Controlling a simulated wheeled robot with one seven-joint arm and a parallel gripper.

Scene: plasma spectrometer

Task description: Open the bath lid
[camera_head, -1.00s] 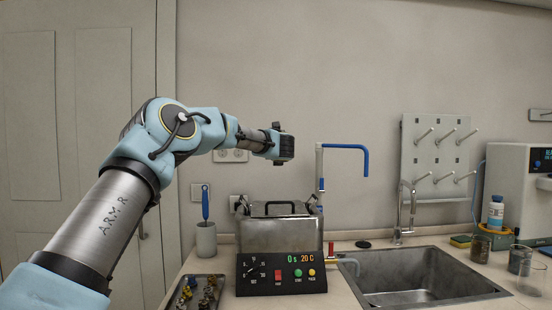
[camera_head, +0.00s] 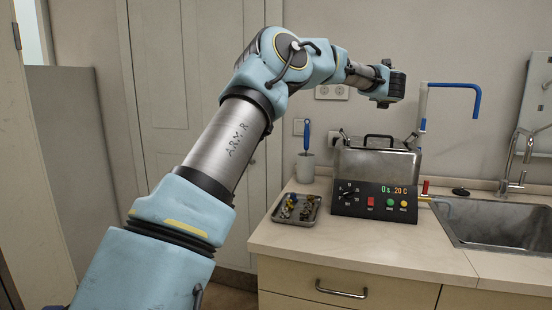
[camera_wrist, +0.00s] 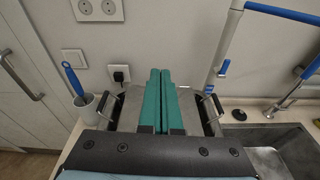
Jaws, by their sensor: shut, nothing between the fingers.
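The bath (camera_head: 375,185) is a steel box with a dark control panel at its front, standing on the counter. Its lid (camera_head: 368,152) is down on top and carries a black arched handle (camera_head: 379,139). My gripper (camera_head: 386,101) is above the bath, apart from it, at the end of the outstretched arm. In the wrist view, the two green fingers of my gripper (camera_wrist: 160,74) lie side by side, closed and empty. They cover the middle of the bath and hide the lid handle. Metal side handles (camera_wrist: 214,108) show on both sides.
A blue-tipped tap pipe (camera_head: 452,86) rises just right of the bath. A sink (camera_head: 490,224) lies further right. A tray of small parts (camera_head: 296,209) and a cup with a blue-handled brush (camera_head: 305,167) stand left. The counter front is clear.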

